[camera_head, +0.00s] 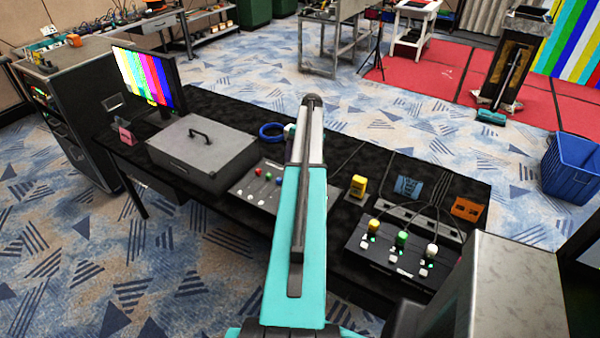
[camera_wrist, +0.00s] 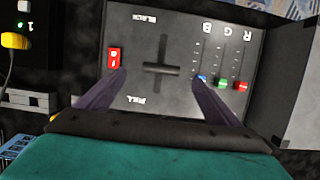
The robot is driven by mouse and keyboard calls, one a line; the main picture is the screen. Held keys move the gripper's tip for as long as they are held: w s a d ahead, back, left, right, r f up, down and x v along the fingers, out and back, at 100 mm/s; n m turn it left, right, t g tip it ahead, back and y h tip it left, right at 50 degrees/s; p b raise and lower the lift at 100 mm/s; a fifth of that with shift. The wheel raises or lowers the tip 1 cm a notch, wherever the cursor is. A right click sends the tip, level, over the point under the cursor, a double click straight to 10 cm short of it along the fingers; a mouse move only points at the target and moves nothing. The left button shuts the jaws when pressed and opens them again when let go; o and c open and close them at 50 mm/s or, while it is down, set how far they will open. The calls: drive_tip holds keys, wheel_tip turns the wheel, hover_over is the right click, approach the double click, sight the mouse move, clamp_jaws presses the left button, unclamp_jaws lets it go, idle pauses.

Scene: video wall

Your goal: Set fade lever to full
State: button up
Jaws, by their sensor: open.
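In the wrist view the fade lever (camera_wrist: 160,69) is a dark crossbar handle in a long slot on a dark control panel (camera_wrist: 180,25). The panel appears upside down, with BLACK at the slot's upper end and FULL at its lower end. The handle sits around the middle of the slot, apart from both ends. My gripper (camera_wrist: 159,77) is open, one finger on each side of the handle, not visibly touching it. In the head view the panel (camera_head: 240,200) shows partly; my arm hides the lever and gripper.
A red switch (camera_wrist: 114,58) lies left of the slot; blue (camera_wrist: 202,80), green (camera_wrist: 221,84) and red (camera_wrist: 241,86) sliders lie close to the right finger. A grey case (camera_head: 203,150) and a second control box (camera_head: 390,262) with cables flank the panel on the black table.

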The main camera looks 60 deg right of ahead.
drive_tip(key=shift+p+v, duration=0.9)
drive_tip(key=shift+v, duration=1.7)
